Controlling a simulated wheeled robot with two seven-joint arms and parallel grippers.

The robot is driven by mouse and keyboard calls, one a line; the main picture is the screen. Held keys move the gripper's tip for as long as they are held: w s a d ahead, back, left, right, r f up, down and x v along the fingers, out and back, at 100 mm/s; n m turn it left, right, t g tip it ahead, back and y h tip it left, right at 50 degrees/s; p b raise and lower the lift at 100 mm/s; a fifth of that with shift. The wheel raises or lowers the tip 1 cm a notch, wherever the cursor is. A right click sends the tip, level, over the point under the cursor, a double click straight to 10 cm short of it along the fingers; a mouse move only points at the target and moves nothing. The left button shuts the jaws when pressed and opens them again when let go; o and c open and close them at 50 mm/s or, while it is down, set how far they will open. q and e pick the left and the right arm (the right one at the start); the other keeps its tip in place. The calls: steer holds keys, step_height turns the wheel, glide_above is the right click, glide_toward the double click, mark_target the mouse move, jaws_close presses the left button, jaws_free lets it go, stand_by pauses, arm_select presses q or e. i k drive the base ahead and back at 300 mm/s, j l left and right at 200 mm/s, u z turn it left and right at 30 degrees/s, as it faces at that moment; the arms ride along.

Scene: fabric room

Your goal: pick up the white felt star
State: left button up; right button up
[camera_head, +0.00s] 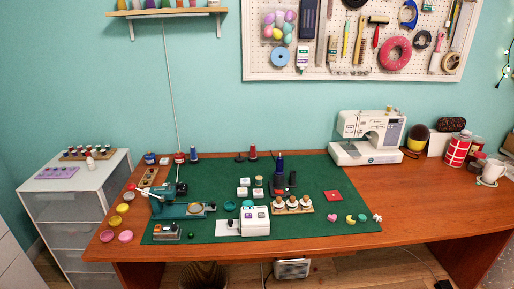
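A small white star-shaped piece (377,217), which looks like the white felt star, lies on the wooden table (440,200) just past the right edge of the green mat (300,172). It is at the right end of a short row of small shapes near the table's front. A green piece (362,218) is close on its left, then a yellow moon (351,219) and a pink heart (332,218). Nothing covers the star. Neither of my grippers shows in the view.
A teal press (182,208) stands at the mat's left. The table right of the star is clear.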

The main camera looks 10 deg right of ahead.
mark_target(376, 217)
steer(key=z, duration=0.35)
steer(key=l+z, duration=0.15)
steer(key=z, duration=0.25)
steer(key=l+z, duration=0.1)
steer(key=z, duration=0.25)
